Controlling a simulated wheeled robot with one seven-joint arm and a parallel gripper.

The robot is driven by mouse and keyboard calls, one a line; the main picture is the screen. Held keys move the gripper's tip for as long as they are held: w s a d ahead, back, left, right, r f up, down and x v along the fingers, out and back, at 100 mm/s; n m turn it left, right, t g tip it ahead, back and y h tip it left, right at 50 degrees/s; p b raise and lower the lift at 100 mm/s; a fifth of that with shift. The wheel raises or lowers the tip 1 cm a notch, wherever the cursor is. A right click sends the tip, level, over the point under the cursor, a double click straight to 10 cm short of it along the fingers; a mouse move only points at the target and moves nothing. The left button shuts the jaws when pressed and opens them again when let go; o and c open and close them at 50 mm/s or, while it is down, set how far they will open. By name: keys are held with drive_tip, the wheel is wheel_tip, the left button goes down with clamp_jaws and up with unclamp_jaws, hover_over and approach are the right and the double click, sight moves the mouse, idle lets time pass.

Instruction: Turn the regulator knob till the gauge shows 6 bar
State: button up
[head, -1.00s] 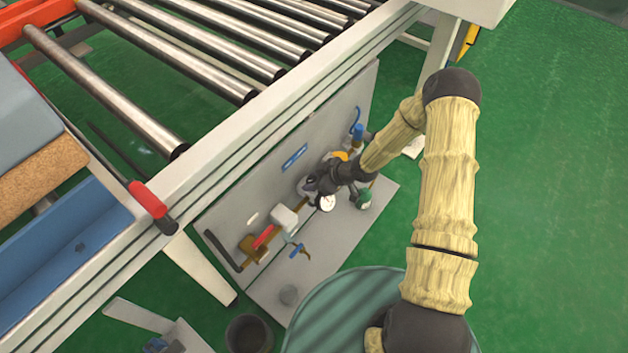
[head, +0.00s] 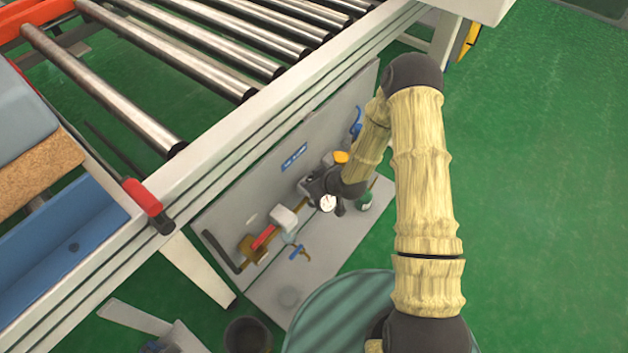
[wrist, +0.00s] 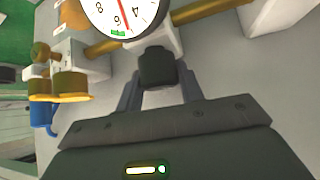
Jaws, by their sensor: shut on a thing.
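In the wrist view the dark regulator knob (wrist: 158,68) sits between the two fingers of my gripper (wrist: 160,92), which is shut on it. The round white gauge (wrist: 122,14) is just above the knob, cut by the top edge and seen upside down. Its 6 and a green mark are at the lower rim, with a red needle part near the 6; I cannot read it exactly. In the head view the gauge (head: 327,203) faces up beside my gripper (head: 322,184) at the panel. The knob is hidden there by my wrist.
The grey panel (head: 235,215) stands under the roller conveyor frame (head: 255,125). A red-handled valve (head: 263,237) is left of the gauge, with a yellow part (head: 341,157) on its other side. A dark bin (head: 248,335) stands on the floor. Green floor is open at right.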

drive_tip(key=shift+s+a+m+h, duration=0.1)
drive_tip(key=shift+m+h, duration=0.2)
drive_tip(key=shift+m, duration=0.1)
drive_tip(key=o, duration=1)
drive_tip(key=shift+r, duration=0.1)
drive_tip(key=p+v, duration=0.3)
drive_tip(key=v, duration=0.5)
drive_tip(key=p+v, duration=0.4)
drive_tip(key=v, duration=0.5)
drive_tip(key=shift+s, duration=0.3)
